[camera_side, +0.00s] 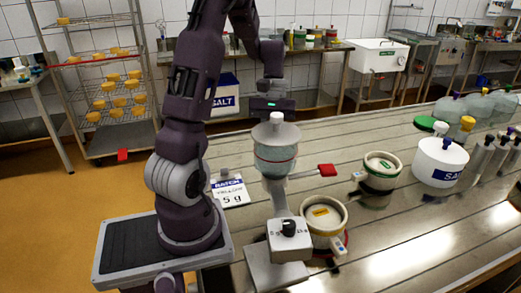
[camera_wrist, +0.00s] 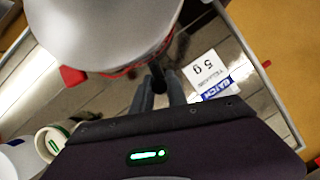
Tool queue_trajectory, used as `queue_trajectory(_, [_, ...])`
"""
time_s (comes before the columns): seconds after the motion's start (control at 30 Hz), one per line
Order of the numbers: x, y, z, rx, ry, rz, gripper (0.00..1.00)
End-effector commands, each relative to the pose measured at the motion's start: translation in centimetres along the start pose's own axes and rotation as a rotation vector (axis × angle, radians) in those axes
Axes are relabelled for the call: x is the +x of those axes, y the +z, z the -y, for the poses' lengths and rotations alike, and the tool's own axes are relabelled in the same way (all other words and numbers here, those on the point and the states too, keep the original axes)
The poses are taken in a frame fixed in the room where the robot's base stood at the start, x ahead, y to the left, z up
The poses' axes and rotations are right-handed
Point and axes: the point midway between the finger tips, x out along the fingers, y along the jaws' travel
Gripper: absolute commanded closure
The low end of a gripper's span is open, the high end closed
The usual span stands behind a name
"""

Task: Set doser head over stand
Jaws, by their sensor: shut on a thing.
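The doser head (camera_side: 275,153) is a clear hopper with a grey-white lid and a red band. A red-tipped lever (camera_side: 322,171) sticks out to its right. The stand (camera_side: 289,241) is a pale box with a black knob on a grey base plate. The head is upright above the stand's back part in the side view; whether they touch is unclear. My gripper (camera_wrist: 160,88) is shut on the head's dark grip at its edge. In the side view the fingers are hidden behind the head. The lid (camera_wrist: 105,30) fills the top left of the wrist view.
A cream jar with a yellow label (camera_side: 323,212) stands close right of the stand. A green-labelled jar (camera_side: 381,170) and a white tub (camera_side: 438,162) stand further right. A card reading batch, yellow, 5 g (camera_side: 230,192) lies left. The front right bench is clear.

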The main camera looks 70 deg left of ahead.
Motion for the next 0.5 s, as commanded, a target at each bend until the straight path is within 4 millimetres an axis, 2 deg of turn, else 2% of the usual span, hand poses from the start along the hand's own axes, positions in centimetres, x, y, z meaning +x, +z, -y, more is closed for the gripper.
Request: queue_trajectory(0.5, [-0.1, -0.3, -5.3, 0.241, -0.1, -0.001, 1.0])
